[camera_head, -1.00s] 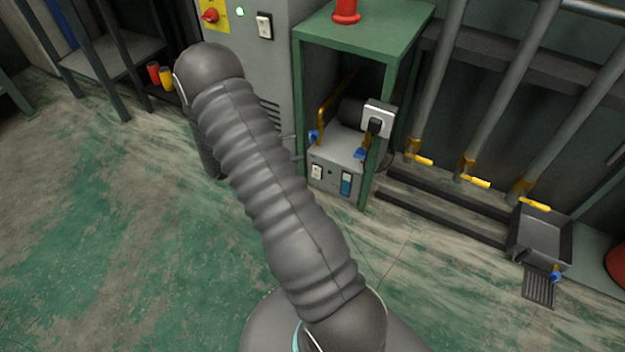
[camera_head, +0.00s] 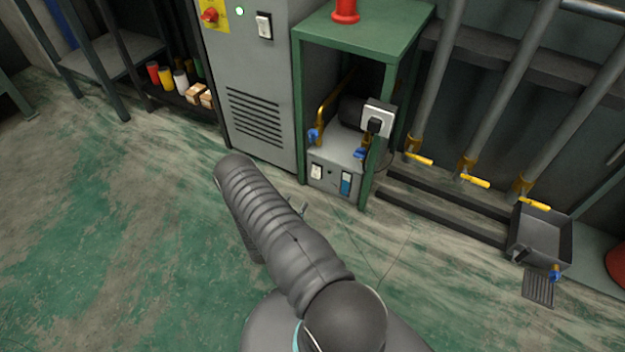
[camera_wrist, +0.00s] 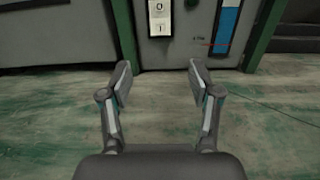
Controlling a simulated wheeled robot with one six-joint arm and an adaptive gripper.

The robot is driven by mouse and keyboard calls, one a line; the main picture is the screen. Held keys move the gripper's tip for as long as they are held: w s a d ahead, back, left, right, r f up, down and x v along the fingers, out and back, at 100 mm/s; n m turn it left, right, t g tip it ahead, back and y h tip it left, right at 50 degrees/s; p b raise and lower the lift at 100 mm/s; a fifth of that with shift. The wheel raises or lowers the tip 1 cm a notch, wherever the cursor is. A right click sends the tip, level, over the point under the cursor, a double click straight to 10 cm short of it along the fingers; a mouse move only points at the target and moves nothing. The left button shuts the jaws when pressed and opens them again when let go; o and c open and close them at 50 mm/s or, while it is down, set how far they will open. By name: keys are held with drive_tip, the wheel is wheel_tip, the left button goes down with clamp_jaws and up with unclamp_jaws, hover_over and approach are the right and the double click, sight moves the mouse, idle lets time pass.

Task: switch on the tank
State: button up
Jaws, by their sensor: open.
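The grey tank unit (camera_head: 340,154) sits low inside a green frame stand (camera_head: 299,110), with a white rocker switch (camera_head: 316,172) on the left of its front and a blue strip (camera_head: 346,183) on the right. In the wrist view the white switch (camera_wrist: 160,18) is at the top centre, marked 0 above and I below, and the blue strip (camera_wrist: 227,22) is to its right. My gripper (camera_wrist: 159,82) is open and empty, apart from the switch and below it in the picture. In the head view my arm hides most of the gripper.
A grey cabinet (camera_head: 256,75) with a red knob (camera_head: 209,15) and another white switch (camera_head: 264,25) stands left of the stand. Pipes with yellow-handled valves (camera_head: 473,181) and a metal tray (camera_head: 540,238) are at the right. The green floor before the unit is clear.

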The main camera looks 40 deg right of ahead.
sight(315, 175)
drive_tip(key=x, duration=1.3)
drive_tip(key=shift+d, duration=0.2)
